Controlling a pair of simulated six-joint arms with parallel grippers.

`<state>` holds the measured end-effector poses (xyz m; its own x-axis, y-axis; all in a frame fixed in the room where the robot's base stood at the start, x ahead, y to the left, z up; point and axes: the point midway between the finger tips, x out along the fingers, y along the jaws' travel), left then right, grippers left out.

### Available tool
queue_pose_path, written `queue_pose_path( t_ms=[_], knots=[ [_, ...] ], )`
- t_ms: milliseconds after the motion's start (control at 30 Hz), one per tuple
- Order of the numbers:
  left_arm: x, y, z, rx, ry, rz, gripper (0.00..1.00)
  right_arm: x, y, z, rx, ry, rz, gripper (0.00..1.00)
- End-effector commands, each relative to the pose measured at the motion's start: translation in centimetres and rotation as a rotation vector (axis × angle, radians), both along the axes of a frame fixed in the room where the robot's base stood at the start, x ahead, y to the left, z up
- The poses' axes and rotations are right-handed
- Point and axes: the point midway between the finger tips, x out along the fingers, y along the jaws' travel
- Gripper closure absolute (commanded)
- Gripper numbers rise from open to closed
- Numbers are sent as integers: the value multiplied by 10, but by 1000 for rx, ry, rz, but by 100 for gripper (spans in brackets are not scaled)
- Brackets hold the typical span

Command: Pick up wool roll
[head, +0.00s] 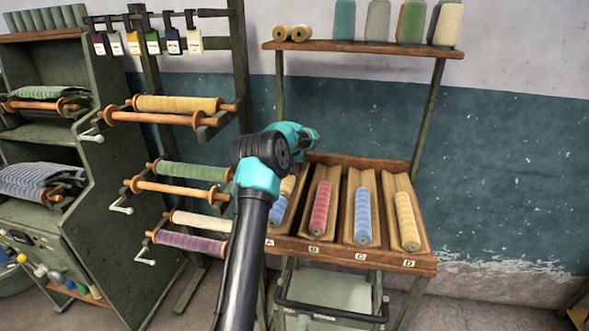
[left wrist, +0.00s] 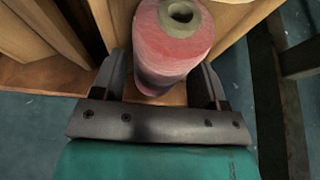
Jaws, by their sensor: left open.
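Wool rolls lie in sloping wooden troughs marked A to D: a red roll (head: 320,207) in B, a blue roll (head: 363,216) in C and a pale yellow roll (head: 406,221) in D. Blue wool (head: 279,209) and yellow wool (head: 287,187) show in A, partly behind my arm. My left gripper (head: 308,140) is above the back of the troughs near A and B; its fingers are hard to make out there. In the left wrist view a pinkish-red roll (left wrist: 172,45) with a beige core stands between its open fingers (left wrist: 162,85). Contact cannot be told. My right gripper is not in view.
The wooden trough rack (head: 340,252) stands below a shelf (head: 365,48) with several yarn cones. Cranked roller racks (head: 180,115) and a green cabinet (head: 130,185) stand at the left. A grey bin (head: 330,292) sits beneath the troughs.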

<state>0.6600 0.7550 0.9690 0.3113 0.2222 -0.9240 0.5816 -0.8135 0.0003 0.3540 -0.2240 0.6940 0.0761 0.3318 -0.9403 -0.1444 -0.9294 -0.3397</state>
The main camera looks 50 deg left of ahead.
Motion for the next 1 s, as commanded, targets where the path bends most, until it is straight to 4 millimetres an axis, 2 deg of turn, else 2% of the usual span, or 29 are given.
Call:
queue_pose_path(
  t_ms=[733,1000],
  knots=[
    [0,0,-2,0,0,0,33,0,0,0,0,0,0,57],
    [0,0,-2,0,0,0,59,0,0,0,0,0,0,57]
  ],
)
